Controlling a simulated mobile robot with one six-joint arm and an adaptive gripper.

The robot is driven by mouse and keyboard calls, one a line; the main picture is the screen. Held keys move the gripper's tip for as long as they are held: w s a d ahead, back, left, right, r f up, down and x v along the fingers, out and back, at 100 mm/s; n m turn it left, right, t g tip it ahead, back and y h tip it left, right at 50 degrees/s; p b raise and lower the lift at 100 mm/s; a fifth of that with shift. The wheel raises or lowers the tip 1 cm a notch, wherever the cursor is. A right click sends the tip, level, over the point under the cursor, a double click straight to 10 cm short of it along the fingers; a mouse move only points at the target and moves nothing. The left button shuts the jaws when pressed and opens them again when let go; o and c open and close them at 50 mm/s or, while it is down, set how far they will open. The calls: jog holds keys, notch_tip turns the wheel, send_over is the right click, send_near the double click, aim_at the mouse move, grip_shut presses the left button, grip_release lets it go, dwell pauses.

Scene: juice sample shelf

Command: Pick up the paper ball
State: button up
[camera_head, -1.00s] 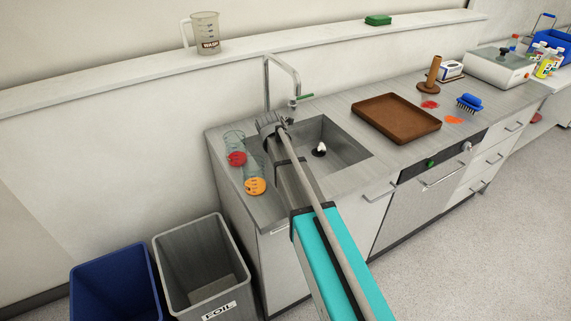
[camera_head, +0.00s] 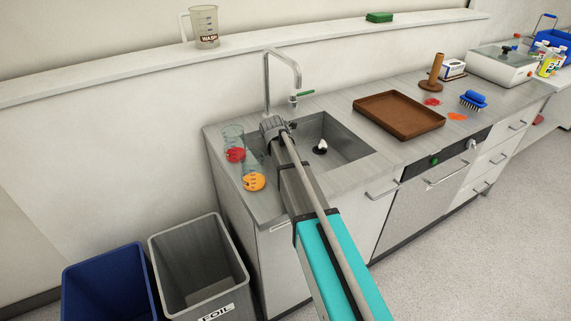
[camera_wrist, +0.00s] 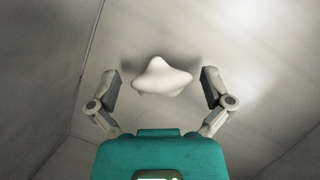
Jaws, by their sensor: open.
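The paper ball (camera_wrist: 163,80) is a white, lumpy, blunt-pointed shape on the grey metal floor of the sink in the wrist view. A small white thing with a dark patch beside it (camera_head: 321,147) shows in the sink in the head view, and it looks like the same ball. My gripper (camera_wrist: 160,77) is open, with one finger on each side of the ball in the picture. A gap shows between the ball and each finger. I cannot tell how far above the sink floor the fingertips are. My fingers are hidden in the head view.
The sink (camera_head: 345,148) has walls around the ball, with a tall faucet (camera_head: 267,85) behind. Flasks with red (camera_head: 235,155) and orange (camera_head: 254,181) liquid stand at the left. A brown tray (camera_head: 399,115) lies to the right. Blue (camera_head: 75,285) and grey (camera_head: 165,260) bins stand below.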

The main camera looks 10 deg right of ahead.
jog(key=shift+f, duration=0.1)
dwell(0.6)
jog(key=c, duration=0.9)
jog(key=shift+c, duration=0.2)
notch_tip(320, 180, up, 10)
jog(key=p, duration=1)
